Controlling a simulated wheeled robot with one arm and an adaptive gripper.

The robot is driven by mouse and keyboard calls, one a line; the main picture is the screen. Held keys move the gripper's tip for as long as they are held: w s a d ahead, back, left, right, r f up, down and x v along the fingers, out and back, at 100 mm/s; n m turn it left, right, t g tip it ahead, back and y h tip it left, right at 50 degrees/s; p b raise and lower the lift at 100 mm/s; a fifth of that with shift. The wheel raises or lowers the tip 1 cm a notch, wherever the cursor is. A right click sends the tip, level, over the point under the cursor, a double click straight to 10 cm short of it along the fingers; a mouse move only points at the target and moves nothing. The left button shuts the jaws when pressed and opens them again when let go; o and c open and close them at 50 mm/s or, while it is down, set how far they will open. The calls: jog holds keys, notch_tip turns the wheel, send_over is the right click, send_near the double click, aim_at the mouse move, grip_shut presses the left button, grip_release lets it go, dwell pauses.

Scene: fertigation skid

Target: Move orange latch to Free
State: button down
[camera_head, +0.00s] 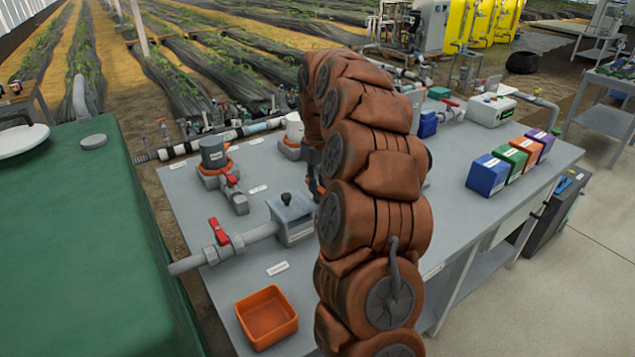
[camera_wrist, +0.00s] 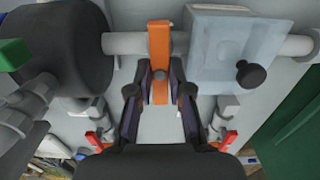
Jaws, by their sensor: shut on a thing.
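The orange latch (camera_wrist: 159,45) shows in the wrist view as an upright flat orange bar across a grey pipe, between a dark round tank and a pale grey box. My gripper (camera_wrist: 160,82) has its two dark fingers on either side of the latch's lower end and is shut on it. In the head view my brown arm covers the middle of the bench, and I cannot make out the latch or the fingers there. No label reading Free is legible.
The pale box (camera_wrist: 230,50) with a black knob (camera_wrist: 250,74) stands close right of the latch, the dark tank (camera_wrist: 60,52) close left. Red-handled valves flank my gripper. On the bench (camera_head: 225,270) sit an orange tray (camera_head: 267,317) and coloured boxes (camera_head: 487,175). A green tank (camera_head: 80,240) stands left.

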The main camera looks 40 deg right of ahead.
jog(key=c, duration=1.1)
grip_release()
jog(key=shift+r, duration=6.05)
